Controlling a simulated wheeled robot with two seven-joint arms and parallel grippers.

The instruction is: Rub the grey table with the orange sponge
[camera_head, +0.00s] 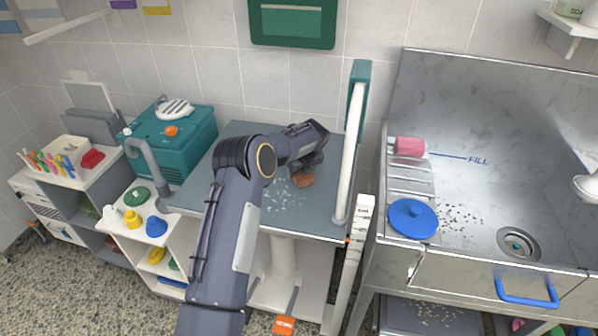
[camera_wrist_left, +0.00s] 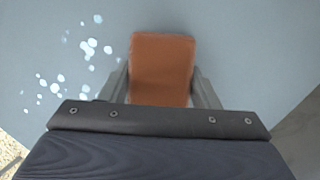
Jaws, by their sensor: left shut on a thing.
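The orange sponge (camera_wrist_left: 161,70) is between the two fingers of my left gripper (camera_wrist_left: 162,92), which is shut on it. In the head view the sponge (camera_head: 302,180) shows as a small brown-orange block at the tip of my left gripper (camera_head: 304,170), low over the grey table (camera_head: 230,150). I cannot tell whether it touches the table top. White spots (camera_head: 285,198) lie on the table beside the sponge; in the wrist view they are to its left (camera_wrist_left: 88,47). My arm hides part of the table. My right gripper is not in view.
A white post with a teal top (camera_head: 349,150) rises at the table's right edge. A steel sink (camera_head: 480,190) with a blue lid (camera_head: 413,218) stands to the right. A teal box (camera_head: 175,150) and white shelves with small items stand to the left.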

